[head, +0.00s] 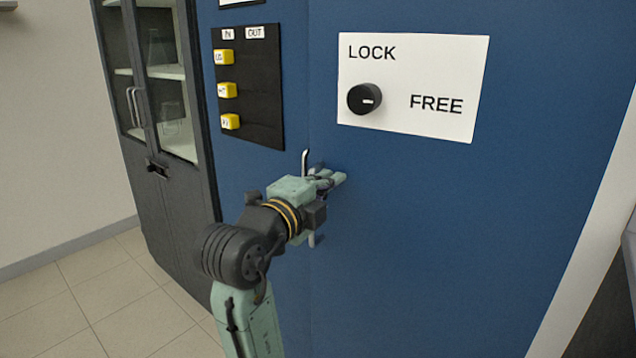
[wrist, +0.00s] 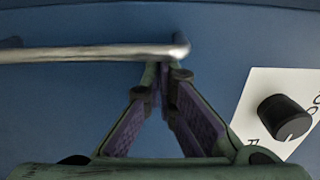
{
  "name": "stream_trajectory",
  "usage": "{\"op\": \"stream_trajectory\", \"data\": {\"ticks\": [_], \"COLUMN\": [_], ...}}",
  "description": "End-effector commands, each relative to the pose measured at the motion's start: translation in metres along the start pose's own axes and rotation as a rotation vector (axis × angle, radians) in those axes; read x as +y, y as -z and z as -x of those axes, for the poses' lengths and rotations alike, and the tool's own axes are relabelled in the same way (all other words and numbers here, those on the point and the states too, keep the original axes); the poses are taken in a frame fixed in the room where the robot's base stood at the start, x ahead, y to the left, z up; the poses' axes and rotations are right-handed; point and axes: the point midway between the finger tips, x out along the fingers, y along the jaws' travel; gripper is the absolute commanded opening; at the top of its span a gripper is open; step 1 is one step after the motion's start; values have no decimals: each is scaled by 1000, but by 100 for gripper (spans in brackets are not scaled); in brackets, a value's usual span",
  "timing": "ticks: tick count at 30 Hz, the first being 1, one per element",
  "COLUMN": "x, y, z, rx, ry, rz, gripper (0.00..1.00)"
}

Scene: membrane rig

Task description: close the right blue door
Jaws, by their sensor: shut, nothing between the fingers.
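The right blue door (head: 430,240) fills the right of the head view as a broad flat blue face, and its face also fills the back of the wrist view (wrist: 60,110). A faint upright seam runs at its left, above my gripper. I cannot tell whether it stands slightly ajar. A silver bar handle (head: 305,160) shows behind my gripper, partly hidden; in the wrist view the handle (wrist: 90,53) runs across the upper left. My gripper (head: 342,177) is shut and empty at the door face, its fingertips (wrist: 165,68) by the handle's end. Contact is unclear.
A white LOCK/FREE plate (head: 410,60) with a black knob (head: 364,98) sits above right of my gripper. A black panel with yellow buttons (head: 228,90) is at upper left. A dark glass-door cabinet (head: 165,170) stands left; the tiled floor (head: 110,290) before it is clear.

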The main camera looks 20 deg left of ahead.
Motion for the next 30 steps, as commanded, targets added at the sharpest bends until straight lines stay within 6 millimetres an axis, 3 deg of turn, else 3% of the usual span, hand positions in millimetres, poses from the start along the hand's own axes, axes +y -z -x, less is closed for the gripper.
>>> {"op": "stream_trajectory", "data": {"ticks": [13, 22, 30], "x": [1, 2, -1], "y": [0, 1, 2], "z": [-7, -66, -80], "rx": [1, 3, 0], "ry": [0, 0, 1], "rz": [1, 1, 1], "gripper": [0, 0, 0]}}
